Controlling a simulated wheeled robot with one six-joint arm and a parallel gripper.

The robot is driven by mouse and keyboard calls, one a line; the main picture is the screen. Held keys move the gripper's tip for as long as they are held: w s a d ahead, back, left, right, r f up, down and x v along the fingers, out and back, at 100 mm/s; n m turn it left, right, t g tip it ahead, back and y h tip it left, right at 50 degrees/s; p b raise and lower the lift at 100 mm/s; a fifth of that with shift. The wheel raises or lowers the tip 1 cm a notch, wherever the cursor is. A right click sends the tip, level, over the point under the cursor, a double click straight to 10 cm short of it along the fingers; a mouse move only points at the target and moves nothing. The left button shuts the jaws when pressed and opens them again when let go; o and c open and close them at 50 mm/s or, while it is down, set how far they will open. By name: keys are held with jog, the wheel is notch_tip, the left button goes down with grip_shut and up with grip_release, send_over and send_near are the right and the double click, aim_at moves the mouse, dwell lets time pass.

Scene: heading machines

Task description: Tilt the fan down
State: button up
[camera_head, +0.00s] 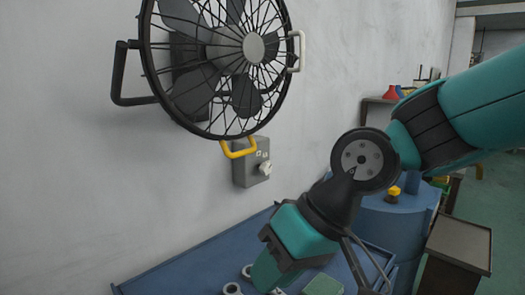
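The fan (215,60) is mounted on the wall at the upper left, its round black wire cage cut off by the top edge. A yellow handle (240,149) is on its lower rim and a pale handle (299,50) on its right rim. A black bracket (128,75) shows at its left side. My gripper (285,262) is at the bottom centre, below and to the right of the fan, pointing down and apart from both handles. Its fingertips cannot be made out, so its opening is unclear.
A grey control box (246,172) with a knob is on the wall behind the yellow handle. A blue surface (190,268) with several metal parts lies below. A blue drum (395,220) and a small table (460,240) stand at the right. The wall left of the box is clear.

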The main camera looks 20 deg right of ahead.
jog(key=w+d+r+m+t+y, duration=0.1)
jog(key=w+d+r+m+t, duration=0.3)
jog(key=w+m, duration=0.35)
jog(key=m+t+h+p, duration=0.1)
jog(key=m+t+p, duration=0.7)
jog(key=m, duration=0.1)
send_near(244, 153)
jog(key=p+x, duration=0.5)
jog(key=x, duration=0.7)
jog(key=shift+w+a+f+p, duration=0.1)
jog(key=shift+w+p, duration=0.2)
jog(key=shift+p, duration=0.1)
grip_shut()
